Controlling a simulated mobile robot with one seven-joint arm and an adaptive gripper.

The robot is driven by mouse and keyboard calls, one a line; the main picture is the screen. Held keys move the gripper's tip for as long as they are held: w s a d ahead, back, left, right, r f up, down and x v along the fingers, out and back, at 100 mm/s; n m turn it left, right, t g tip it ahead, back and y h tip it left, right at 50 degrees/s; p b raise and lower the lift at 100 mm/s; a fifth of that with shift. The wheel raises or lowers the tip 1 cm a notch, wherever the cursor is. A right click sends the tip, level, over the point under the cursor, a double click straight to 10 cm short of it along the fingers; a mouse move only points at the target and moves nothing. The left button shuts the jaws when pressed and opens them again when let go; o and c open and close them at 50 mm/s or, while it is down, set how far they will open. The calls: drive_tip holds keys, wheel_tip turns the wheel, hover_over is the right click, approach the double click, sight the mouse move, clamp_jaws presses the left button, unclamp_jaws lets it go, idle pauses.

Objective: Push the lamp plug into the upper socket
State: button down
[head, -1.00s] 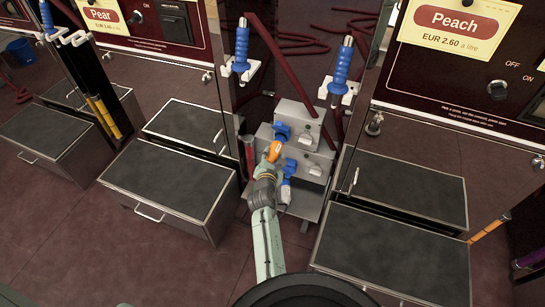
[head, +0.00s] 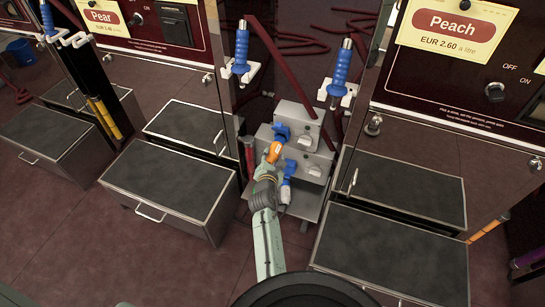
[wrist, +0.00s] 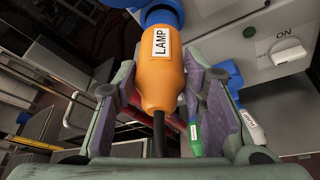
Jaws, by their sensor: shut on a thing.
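The orange lamp plug (wrist: 161,68), labelled LAMP, is held between the two fingers of my gripper (wrist: 163,82), and its black cord runs back toward my wrist. In the head view the plug (head: 274,152) points up toward the blue upper socket (head: 282,132) on the grey stepped box (head: 299,116). A blue part (wrist: 162,14) meets the plug's front end in the wrist view. I cannot tell how deep the plug sits there. My gripper (head: 270,162) is in front of the box. A lower blue socket (head: 290,167) is just below and right.
A white plug (head: 285,193) hangs below the lower socket. Blue nozzles (head: 241,50) (head: 340,72) stand above on both sides. Dark-topped steps (head: 172,188) (head: 392,255) flank the box.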

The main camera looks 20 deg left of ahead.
sight(276, 151)
drive_tip(key=shift+w+p, duration=0.45)
drive_tip(key=shift+w, duration=1.2)
drive_tip(key=c, duration=0.9)
unclamp_jaws()
drive_tip(key=shift+c, duration=0.2)
drive_tip(key=shift+s+d, duration=0.1)
drive_tip(key=shift+s, duration=0.3)
drive_tip(key=v, duration=1.1)
